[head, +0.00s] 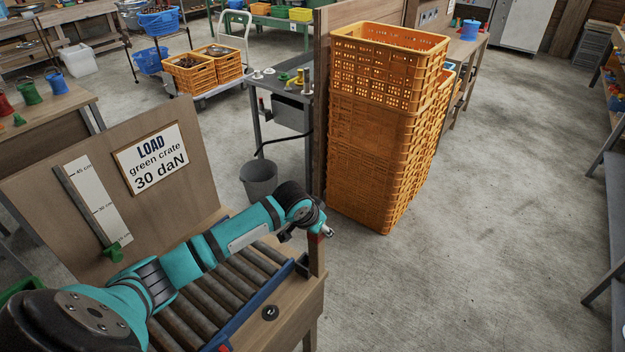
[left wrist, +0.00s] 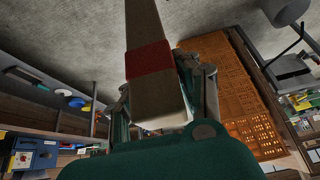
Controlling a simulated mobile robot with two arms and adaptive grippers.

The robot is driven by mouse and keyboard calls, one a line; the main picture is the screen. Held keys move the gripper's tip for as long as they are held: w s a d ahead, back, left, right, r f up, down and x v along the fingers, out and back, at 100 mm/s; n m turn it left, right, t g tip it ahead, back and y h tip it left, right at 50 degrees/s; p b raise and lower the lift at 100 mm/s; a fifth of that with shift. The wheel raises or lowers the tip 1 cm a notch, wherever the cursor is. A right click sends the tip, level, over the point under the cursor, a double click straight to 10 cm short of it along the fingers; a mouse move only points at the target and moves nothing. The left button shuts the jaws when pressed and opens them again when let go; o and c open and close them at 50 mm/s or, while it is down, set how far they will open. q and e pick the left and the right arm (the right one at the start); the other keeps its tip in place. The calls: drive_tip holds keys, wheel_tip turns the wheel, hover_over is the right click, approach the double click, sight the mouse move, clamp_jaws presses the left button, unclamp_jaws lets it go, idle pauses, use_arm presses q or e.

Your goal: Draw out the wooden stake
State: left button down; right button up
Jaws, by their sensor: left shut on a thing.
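A short upright length of wood with some red, seemingly the stake (head: 317,258), shows just below the gripper. Its lower end cannot be made out. My right gripper is not in view.
A tall stack of orange crates (head: 375,140) stands just beyond the gripper. A grey bucket (head: 259,180) is on the floor behind the table. A wooden board with a load sign (head: 152,158) stands left of the rollers. The floor at right is clear.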

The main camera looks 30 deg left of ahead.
use_arm(q)
drive_tip(key=shift+w+a+r+p, duration=1.55)
drive_tip(key=shift+w+a+r, duration=0.5)
drive_tip(key=shift+a, duration=1)
drive_tip(key=shift+f+b, duration=1.65)
drive_tip(key=shift+f, duration=1.3)
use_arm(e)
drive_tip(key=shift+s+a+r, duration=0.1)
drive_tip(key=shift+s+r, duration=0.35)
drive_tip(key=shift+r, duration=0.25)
use_arm(q)
drive_tip(key=shift+y+p, duration=0.35)
drive_tip(key=shift+y, duration=0.05)
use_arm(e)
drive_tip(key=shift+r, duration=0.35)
use_arm(q)
drive_tip(key=shift+p, duration=0.6)
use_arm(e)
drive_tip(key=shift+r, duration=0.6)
use_arm(q)
wheel_tip(320, 180, down, 7)
drive_tip(key=b, duration=0.4)
drive_tip(key=shift+r, duration=0.15)
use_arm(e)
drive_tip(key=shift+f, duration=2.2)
use_arm(q)
drive_tip(key=c, duration=0.9)
unclamp_jaws()
